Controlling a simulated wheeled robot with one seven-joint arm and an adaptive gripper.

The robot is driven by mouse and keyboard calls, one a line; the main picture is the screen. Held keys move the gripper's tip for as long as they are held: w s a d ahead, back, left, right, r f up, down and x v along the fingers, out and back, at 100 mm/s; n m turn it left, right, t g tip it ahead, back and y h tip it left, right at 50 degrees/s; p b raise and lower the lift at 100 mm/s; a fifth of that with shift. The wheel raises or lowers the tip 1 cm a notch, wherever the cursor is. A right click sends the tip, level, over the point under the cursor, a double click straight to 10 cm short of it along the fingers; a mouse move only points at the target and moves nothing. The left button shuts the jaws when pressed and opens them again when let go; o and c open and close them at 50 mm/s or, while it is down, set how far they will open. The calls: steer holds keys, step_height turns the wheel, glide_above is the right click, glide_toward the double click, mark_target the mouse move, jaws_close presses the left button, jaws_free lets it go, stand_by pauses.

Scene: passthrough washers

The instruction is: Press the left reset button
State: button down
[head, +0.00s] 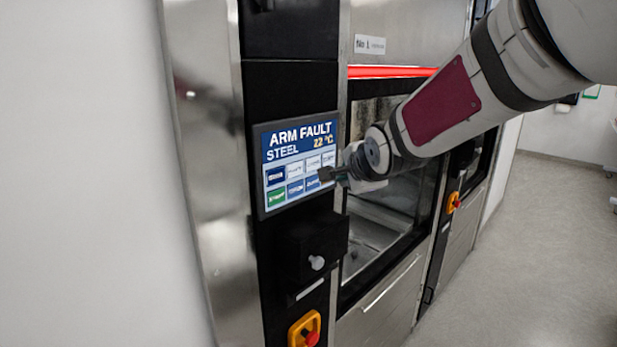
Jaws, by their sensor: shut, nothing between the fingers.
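A touch screen (297,165) on the washer's black front column reads "ARM FAULT", "STEEL" and "22 °C". Below the text are two rows of small coloured buttons, one of them green (276,198); their labels are too small to read surely. Below the screen a black box (305,245) carries a round whitish button (316,262). No label marking a reset button is legible. My gripper (327,174) is shut and empty. Its dark fingertips are in front of the screen's right edge, above the whitish button, and hide part of the screen. I cannot tell whether they touch it.
A red emergency stop on a yellow base (305,330) is low on the column. Another yellow one (453,202) is on a unit further right. A red light strip (390,72) runs above the washer's glass door (385,225). Grey floor (530,260) is clear at right.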

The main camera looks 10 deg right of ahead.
steer(key=shift+w+a+b, duration=0.45)
steer(key=shift+w+b, duration=0.15)
steer(key=shift+b, duration=0.4)
stand_by(1.2)
steer(key=shift+s, duration=0.1)
stand_by(0.4)
steer(key=shift+s+d+p, duration=0.4)
steer(key=shift+s+p, duration=0.15)
steer(key=shift+p, duration=0.5)
steer(key=shift+s+d+p, duration=0.75)
steer(key=shift+s+p, duration=0.3)
steer(key=shift+p, duration=0.65)
steer(key=shift+s+d+p, duration=0.75)
steer(key=shift+s+p, duration=0.25)
steer(key=shift+p, duration=0.65)
